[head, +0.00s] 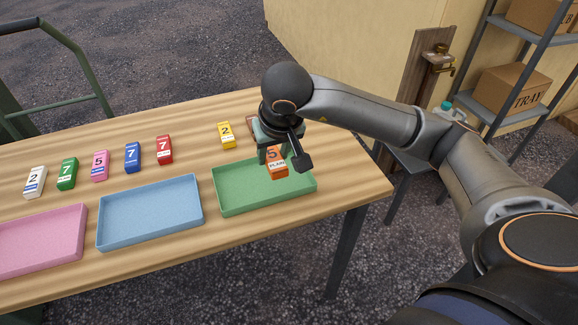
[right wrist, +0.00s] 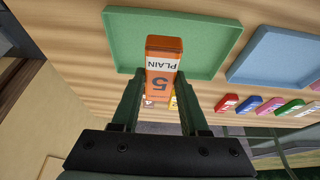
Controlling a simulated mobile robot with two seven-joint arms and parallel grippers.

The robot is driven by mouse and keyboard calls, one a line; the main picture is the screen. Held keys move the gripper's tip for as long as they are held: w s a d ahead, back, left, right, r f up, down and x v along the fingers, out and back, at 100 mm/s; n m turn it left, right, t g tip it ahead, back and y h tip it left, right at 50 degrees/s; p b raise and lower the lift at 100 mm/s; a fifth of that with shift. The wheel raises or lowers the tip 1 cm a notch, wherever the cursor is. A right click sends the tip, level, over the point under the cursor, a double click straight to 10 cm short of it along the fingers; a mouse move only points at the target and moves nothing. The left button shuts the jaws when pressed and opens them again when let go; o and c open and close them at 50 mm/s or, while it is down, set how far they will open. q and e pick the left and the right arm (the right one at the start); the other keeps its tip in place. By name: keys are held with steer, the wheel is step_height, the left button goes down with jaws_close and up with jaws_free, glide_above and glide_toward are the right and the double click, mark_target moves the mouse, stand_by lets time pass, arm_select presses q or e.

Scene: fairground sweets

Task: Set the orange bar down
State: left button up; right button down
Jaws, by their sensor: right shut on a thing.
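The orange bar (head: 277,162), marked 5 and PLAIN, is between the fingers of my right gripper (head: 274,152). In the head view it shows over the green tray (head: 230,208), near that tray's back right part. In the right wrist view the orange bar (right wrist: 163,70) sits between the two fingertips, with the green tray (right wrist: 125,45) behind it. The right gripper is shut on the bar. Whether the bar touches the tray floor is hard to tell. No other bar shows in the green tray. My left gripper is not in view.
A blue tray (head: 150,212) and a pink tray (head: 40,242) stand left of the green one. Behind them is a row of white, green, pink, blue, red and yellow bars (head: 226,135). A brown bar (head: 252,123) is partly hidden behind my right gripper.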

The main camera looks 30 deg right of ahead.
steer(key=d+f, duration=0.1)
steer(key=w+d+f, duration=0.1)
steer(key=d+f, duration=0.1)
steer(key=w+d+f, duration=0.1)
steer(key=f, duration=0.1)
steer(key=shift+d+f, duration=0.2)
steer(key=shift+d, duration=0.05)
steer(key=f, duration=0.3)
steer(key=shift+w+d, duration=0.15)
steer(key=shift+d, duration=0.2)
steer(key=shift+f, duration=0.45)
steer(key=shift+f, duration=0.3)
steer(key=shift+c, duration=2.1)
jaws_free()
steer(key=shift+r+p, duration=0.3)
steer(key=shift+r, duration=0.1)
steer(key=v, duration=1.1)
steer(key=shift+r, duration=0.4)
